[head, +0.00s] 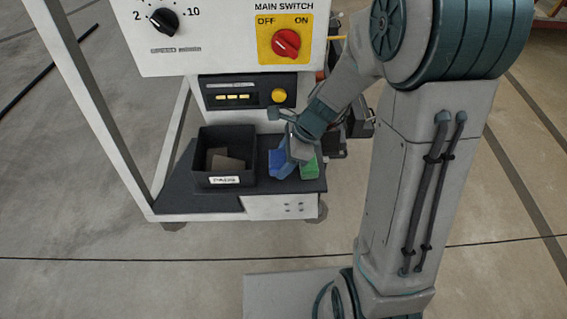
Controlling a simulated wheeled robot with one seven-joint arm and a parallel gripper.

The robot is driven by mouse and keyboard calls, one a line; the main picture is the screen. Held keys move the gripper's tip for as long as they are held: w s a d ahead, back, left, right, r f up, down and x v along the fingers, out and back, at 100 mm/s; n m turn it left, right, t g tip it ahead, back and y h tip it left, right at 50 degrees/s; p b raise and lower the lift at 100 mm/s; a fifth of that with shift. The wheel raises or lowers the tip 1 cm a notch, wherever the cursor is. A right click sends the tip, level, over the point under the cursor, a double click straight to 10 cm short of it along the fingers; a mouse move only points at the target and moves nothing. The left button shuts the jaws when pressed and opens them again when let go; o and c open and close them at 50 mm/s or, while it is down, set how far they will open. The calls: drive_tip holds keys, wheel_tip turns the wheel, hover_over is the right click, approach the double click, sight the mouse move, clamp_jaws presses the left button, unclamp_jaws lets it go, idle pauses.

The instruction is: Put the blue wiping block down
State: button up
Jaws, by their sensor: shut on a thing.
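The blue wiping block (281,164) is low over the dark shelf (209,203) of the machine's cart, to the right of a black bin. My gripper (296,153) points down at it and is shut on it. The fingers partly cover the block. I cannot tell whether its underside touches the shelf. A green block (309,167) is just to the right of my gripper, partly hidden behind it.
The black bin (226,180) with a white label holds greyish-brown pieces. Above the shelf are a control box (248,92) with a yellow button and a panel with a red main switch (286,43). A white cart post (88,105) stands at left.

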drive_tip(key=shift+f+b, duration=0.3)
drive_tip(key=shift+f, duration=0.45)
drive_tip(key=shift+f, duration=0.2)
drive_tip(key=o, duration=1.1)
